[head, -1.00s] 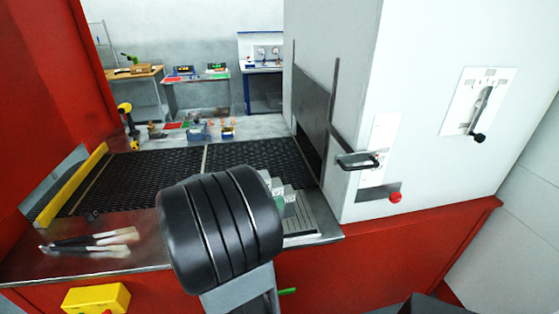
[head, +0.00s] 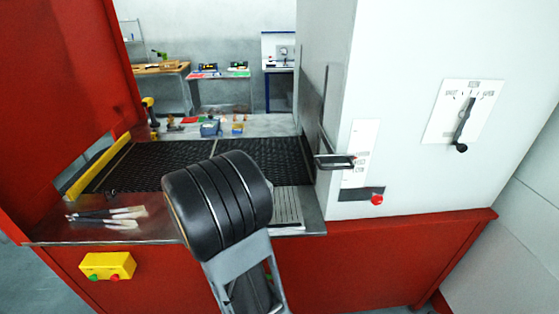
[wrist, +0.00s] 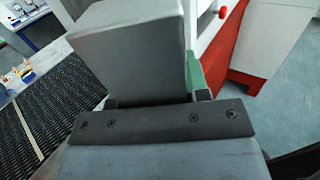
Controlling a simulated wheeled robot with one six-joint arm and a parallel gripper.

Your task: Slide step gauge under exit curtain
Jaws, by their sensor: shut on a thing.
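The step gauge (wrist: 135,45) shows in the wrist view as a large grey block with a green part beside it. My gripper (wrist: 155,100) is shut on it. In the head view the gauge and my fingertips are hidden behind my black wrist. The exit curtain (head: 309,105) is a grey panel on the left face of the white housing, seen nearly edge-on. My wrist is in front and to the left of it. The black mesh belt (head: 150,165) runs behind my wrist. The gap under the curtain is mostly hidden.
A ribbed grey plate (head: 288,206) lies right of my wrist. A black handle (head: 335,162) sticks out from the white housing (head: 400,130). Brushes (head: 108,215) lie on the metal ledge at left. Small items (head: 210,128) stand behind the belt.

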